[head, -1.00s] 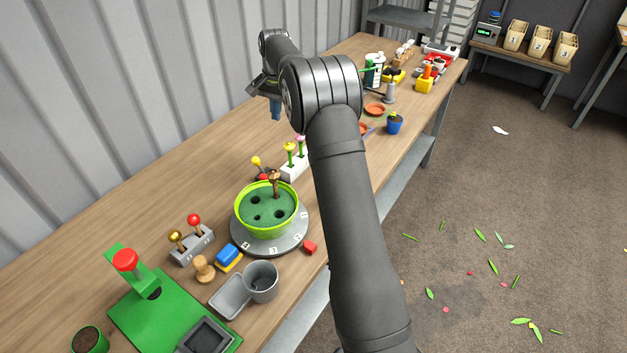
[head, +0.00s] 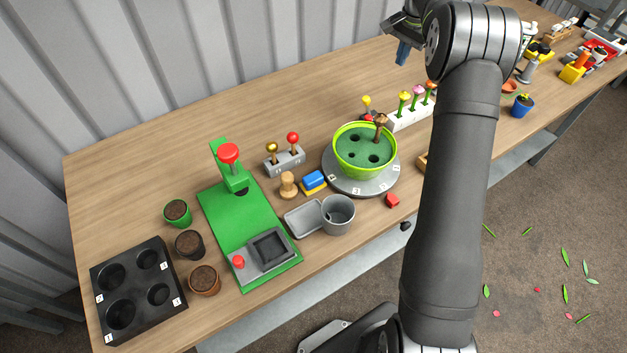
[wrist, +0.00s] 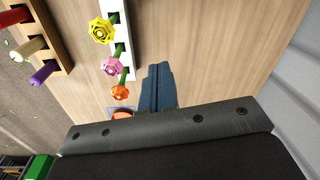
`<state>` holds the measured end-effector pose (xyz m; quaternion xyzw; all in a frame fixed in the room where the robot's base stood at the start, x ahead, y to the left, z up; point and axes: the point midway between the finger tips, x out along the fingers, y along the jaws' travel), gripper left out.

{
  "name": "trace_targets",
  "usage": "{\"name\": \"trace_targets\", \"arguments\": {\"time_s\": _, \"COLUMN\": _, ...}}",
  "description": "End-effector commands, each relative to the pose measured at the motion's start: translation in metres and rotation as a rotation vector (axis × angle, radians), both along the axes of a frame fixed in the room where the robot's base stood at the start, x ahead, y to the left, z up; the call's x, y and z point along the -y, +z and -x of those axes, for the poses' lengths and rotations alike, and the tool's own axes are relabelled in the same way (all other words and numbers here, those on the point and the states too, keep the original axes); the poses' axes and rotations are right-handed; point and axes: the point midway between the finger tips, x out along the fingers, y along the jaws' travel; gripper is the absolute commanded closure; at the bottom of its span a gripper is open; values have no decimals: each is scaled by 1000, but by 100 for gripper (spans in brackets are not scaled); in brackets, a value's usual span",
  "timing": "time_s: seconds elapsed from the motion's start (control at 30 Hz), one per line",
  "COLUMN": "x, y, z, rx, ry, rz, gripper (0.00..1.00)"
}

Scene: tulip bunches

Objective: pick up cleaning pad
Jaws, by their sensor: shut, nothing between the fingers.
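The cleaning pad looks to be the small blue and yellow block (head: 313,181) lying on the workbench in the head view. It sits between a wooden knob-like peg and the round turntable, behind a grey cup. My gripper (head: 402,53) is at the top of the head view, above the bench and well behind and to the right of the pad. Its blue fingers (wrist: 157,85) are together and empty in the wrist view. The pad does not show in the wrist view.
Near the pad stand a wooden peg (head: 288,185), a two-lever box (head: 285,161), a grey cup (head: 338,214), and a turntable (head: 363,187) with a green bowl. A green press (head: 240,215) is to the left. Flowers in a white holder (head: 410,117) stand right.

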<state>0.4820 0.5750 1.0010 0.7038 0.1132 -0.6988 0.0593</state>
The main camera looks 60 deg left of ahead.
Motion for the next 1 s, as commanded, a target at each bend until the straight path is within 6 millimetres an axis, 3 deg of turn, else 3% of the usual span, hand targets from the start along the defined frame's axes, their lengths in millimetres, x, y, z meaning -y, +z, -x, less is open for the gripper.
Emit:
{"name": "trace_targets", "arguments": {"time_s": 0.33, "x": 0, "y": 0, "z": 0, "rx": 0, "ry": 0, "rz": 0, "gripper": 98}}
{"name": "trace_targets", "arguments": {"time_s": 0.6, "x": 0, "y": 0, "z": 0, "rx": 0, "ry": 0, "rz": 0, "gripper": 45}}
{"name": "trace_targets", "arguments": {"time_s": 0.63, "x": 0, "y": 0, "z": 0, "rx": 0, "ry": 0, "rz": 0, "gripper": 42}}
{"name": "trace_targets", "arguments": {"time_s": 0.87, "x": 0, "y": 0, "z": 0, "rx": 0, "ry": 1, "rz": 0, "gripper": 42}}
{"name": "trace_targets", "arguments": {"time_s": 1.0, "x": -2, "y": 6, "z": 17, "rx": 5, "ry": 49, "rz": -3, "gripper": 42}}
